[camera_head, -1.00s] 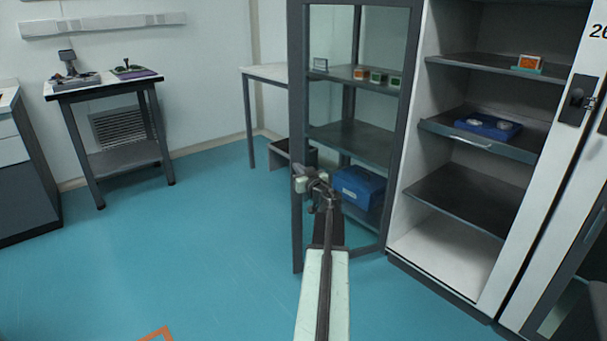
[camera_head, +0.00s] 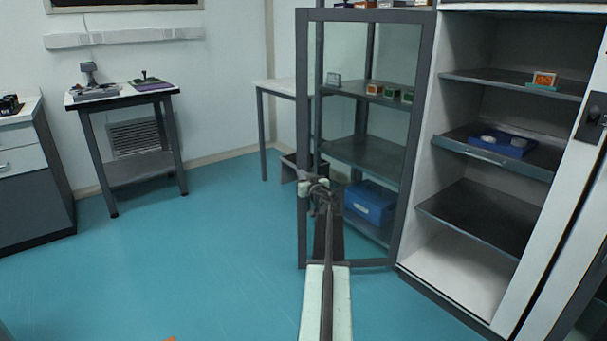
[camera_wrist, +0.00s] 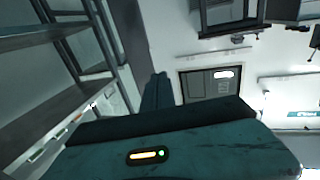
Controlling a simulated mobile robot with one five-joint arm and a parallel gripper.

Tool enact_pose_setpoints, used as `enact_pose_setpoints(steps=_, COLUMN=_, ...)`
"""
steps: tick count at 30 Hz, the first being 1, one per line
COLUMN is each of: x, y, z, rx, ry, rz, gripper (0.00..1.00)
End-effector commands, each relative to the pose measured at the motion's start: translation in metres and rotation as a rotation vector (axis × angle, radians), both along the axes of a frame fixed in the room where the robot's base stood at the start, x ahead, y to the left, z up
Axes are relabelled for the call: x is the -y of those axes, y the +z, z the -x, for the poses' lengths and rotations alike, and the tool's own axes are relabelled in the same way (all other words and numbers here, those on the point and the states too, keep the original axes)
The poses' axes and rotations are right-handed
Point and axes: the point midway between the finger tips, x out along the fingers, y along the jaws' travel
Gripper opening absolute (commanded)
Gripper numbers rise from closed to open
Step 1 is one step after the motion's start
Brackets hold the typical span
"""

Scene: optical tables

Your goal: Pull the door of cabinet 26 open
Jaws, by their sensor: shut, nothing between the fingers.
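A white door panel (camera_head: 575,190) stands at the right edge of the head view, with a black handle (camera_head: 593,116) on it. The number 26 is out of the picture now. The panel borders an open white cabinet (camera_head: 450,285) with dark shelves; I cannot tell how far the panel stands open. My gripper (camera_head: 318,188) is shut and empty at the end of my outstretched arm. In the picture it overlaps a dark-framed glass panel (camera_head: 303,120), well left of the handle. I cannot tell whether it touches the frame.
Small coloured boxes (camera_head: 390,92) stand on a shelf behind the glass. A blue box (camera_head: 369,203) is low down there. A blue tray (camera_head: 502,141) is in the cabinet. A dark side table (camera_head: 145,168) stands at left. The blue floor (camera_head: 190,265) is clear.

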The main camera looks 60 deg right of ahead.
Motion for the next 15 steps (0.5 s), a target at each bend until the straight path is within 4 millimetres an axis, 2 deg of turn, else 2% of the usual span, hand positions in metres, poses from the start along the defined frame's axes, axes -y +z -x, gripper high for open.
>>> enact_pose_setpoints(steps=1, x=-0.015, y=0.0, z=0.007, rx=0.0, ry=0.001, rz=0.0, gripper=0.0)
enact_pose_setpoints(steps=6, x=-0.052, y=0.0, z=0.038, rx=0.0, ry=-0.003, rz=0.0, gripper=0.0)
enact_pose_setpoints(steps=10, x=-0.074, y=0.0, z=0.056, rx=0.0, ry=-0.004, rz=0.0, gripper=0.0)
enact_pose_setpoints(steps=15, x=-0.091, y=0.0, z=0.067, rx=0.0, ry=-0.003, rz=0.0, gripper=0.0)
